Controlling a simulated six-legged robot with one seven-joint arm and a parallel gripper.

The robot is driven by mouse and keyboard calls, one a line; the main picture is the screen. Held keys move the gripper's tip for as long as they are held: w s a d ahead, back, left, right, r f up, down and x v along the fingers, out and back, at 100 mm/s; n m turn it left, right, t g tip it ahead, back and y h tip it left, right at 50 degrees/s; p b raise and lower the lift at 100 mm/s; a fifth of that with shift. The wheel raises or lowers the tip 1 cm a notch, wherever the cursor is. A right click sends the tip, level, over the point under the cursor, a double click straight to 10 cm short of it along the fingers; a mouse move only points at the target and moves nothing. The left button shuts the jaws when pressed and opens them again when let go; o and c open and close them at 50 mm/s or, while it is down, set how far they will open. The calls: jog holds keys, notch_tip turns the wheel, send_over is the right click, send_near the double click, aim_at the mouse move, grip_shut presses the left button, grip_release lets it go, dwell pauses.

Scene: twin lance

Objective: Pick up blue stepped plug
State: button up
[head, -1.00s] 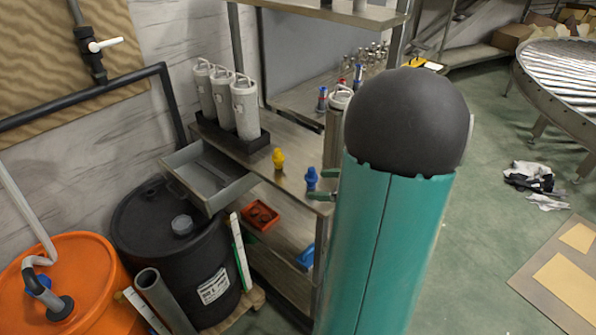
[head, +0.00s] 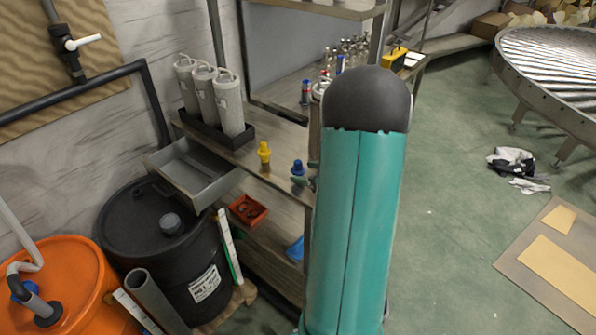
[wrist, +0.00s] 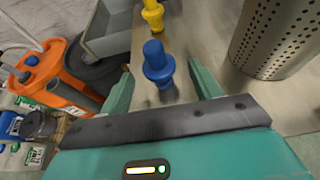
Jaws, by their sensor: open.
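The blue stepped plug (head: 297,167) stands upright near the front edge of the shelf top in the head view, close to the left of my teal arm. In the wrist view the blue plug (wrist: 157,62) stands ahead of my gripper (wrist: 160,85), roughly centred between its two teal fingers. The fingers are spread wide, with nothing held between them. The yellow plug (head: 264,152) stands behind and to the left of the blue one; it also shows at the top of the wrist view (wrist: 152,15).
A perforated metal cylinder (wrist: 275,40) stands close right of the plug in the wrist view. Below are a black drum (head: 150,245) and an orange drum (head: 70,285).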

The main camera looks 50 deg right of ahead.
aim_at(304, 172)
jog(key=x, duration=0.3)
jog(key=shift+w+a+f, duration=0.1)
jog(key=shift+w+f, duration=0.1)
jog(key=shift+w, duration=0.1)
jog(key=c, duration=1)
